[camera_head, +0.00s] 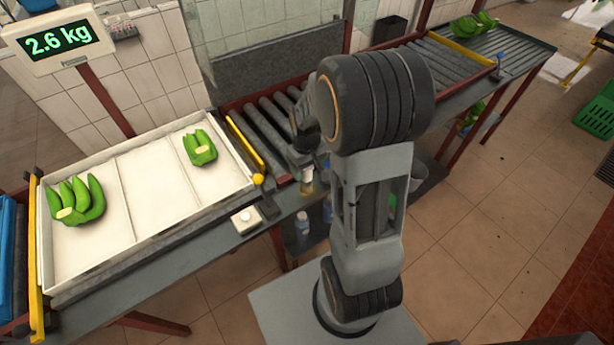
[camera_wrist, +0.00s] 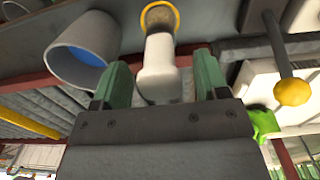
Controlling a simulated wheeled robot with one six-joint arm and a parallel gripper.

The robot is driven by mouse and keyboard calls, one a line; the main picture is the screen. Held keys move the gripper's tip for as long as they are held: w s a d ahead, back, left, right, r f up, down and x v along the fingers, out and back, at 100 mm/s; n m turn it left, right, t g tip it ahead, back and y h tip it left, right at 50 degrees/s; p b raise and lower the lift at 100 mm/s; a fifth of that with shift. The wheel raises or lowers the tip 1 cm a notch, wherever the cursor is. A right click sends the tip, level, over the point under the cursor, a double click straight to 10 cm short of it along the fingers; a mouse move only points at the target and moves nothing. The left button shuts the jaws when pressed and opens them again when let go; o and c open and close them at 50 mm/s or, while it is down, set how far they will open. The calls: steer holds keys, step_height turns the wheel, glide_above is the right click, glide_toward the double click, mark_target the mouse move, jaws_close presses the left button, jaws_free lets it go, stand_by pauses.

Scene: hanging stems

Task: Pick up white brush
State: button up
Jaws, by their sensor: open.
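A white brush (camera_wrist: 160,60) shows in the wrist view, with a pale handle and a yellow-ringed end with brown inside. Its near part lies between the two green fingers of my gripper (camera_wrist: 163,84). The fingers are open on either side of it, and I cannot tell whether either one touches it. In the head view my gripper (camera_head: 304,168) is low over the front edge of the conveyor counter, partly hidden by my arm. A small tan and yellowish piece, likely the brush (camera_head: 307,186), shows just under it.
A white tray (camera_head: 120,190) holds green banana bunches at left, beside a scale display (camera_head: 55,40) reading 2.6 kg. A yellow knob (camera_head: 258,179) stands near the gripper. A grey cup-like container (camera_wrist: 85,45) is beside the brush. Rollers (camera_head: 270,125) lie behind.

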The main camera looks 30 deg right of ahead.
steer(key=shift+f, duration=0.9)
steer(key=shift+c, duration=0.5)
steer(key=c, duration=1)
steer(key=shift+r, duration=0.1)
